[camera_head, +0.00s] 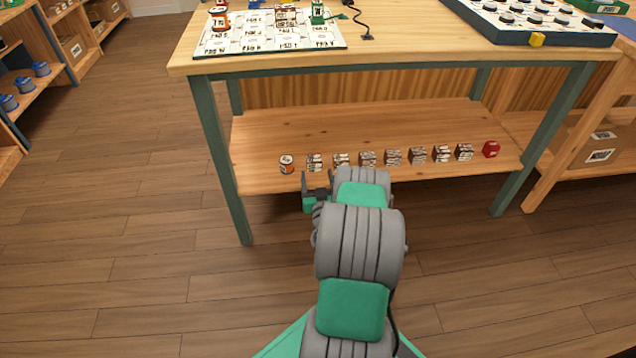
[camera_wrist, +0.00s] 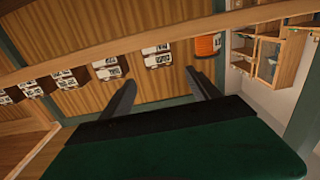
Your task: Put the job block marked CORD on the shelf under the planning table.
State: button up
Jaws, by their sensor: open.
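A row of small blocks stands along the front of the shelf (camera_head: 300,130) under the planning table (camera_head: 400,62). An orange-and-white block (camera_head: 287,164) is at the left end and a red one (camera_head: 491,149) at the right end. Several white-and-dark blocks (camera_head: 367,158) stand between. Their lettering is too small to read, so I cannot tell which is CORD. More blocks, orange (camera_head: 220,19), white (camera_head: 286,16) and green (camera_head: 318,14), stand on the tabletop board. My gripper (camera_head: 318,181) is open at the shelf's front edge. In the wrist view the space between its fingers (camera_wrist: 161,80) looks empty.
A white grid board (camera_head: 270,40) and a dark-edged tray of black discs (camera_head: 530,22) lie on the tabletop. Teal table legs (camera_head: 222,165) flank the shelf. Another shelf with a labelled box (camera_head: 597,147) stands at right. The shelf behind the row is clear.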

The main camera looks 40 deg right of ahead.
jog(key=w+a+r+n+t+y, duration=0.1)
jog(key=w+a+r+n+y, duration=0.25)
jog(key=a, duration=0.25)
jog(key=w+a+r+n+y, duration=0.2)
jog(key=w+a+r+y, duration=0.15)
jog(key=w+a, duration=0.2)
jog(key=a+r+n+g+y, duration=0.2)
jog(key=a+r+g+y, duration=0.1)
jog(key=a, duration=0.6)
jog(key=a+r+n+g+y, duration=0.2)
jog(key=a+r+y, duration=0.1)
jog(key=a, duration=0.5)
jog(key=s+a+r+m+g+h, duration=0.1)
jog(key=s+a+r+g, duration=0.1)
jog(key=s, duration=0.8)
jog(key=s+a+r+g+h, duration=0.1)
jog(key=s+a+r+g, duration=0.1)
jog(key=s, duration=0.7)
jog(key=s+a+r+m+g, duration=0.1)
jog(key=s+a+g, duration=0.3)
jog(key=s, duration=0.6)
jog(key=shift+s+a+r+m+g+h, duration=0.2)
jog(key=shift+s+r+m+g+h, duration=0.1)
jog(key=shift+r+m+g+h, duration=0.15)
